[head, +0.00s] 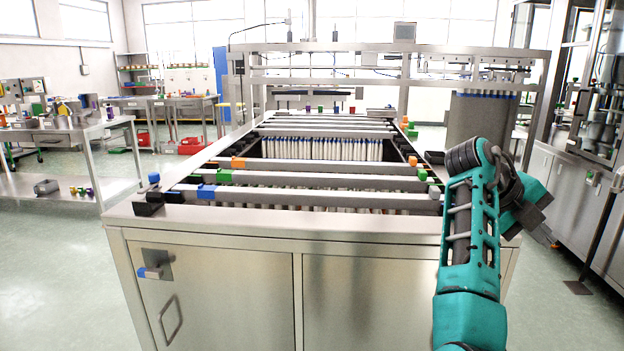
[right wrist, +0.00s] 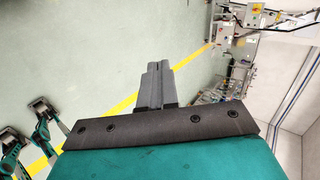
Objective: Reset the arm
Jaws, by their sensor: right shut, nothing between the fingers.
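My right arm, teal and dark grey, rises at the right of the head view and bends at the top. Its gripper (head: 551,243) points down and outward, to the right of the machine's front corner and apart from it. In the right wrist view the two grey fingers (right wrist: 157,66) lie together with nothing between them, with floor behind them. My left gripper is in neither view.
A long steel cap machine (head: 400,275) with rails, caps and white tubes fills the middle. Steel cabinets (head: 570,185) stand at the right, with floor between. A side table (head: 60,193) stands at the left. A yellow floor line (right wrist: 190,58) shows in the wrist view.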

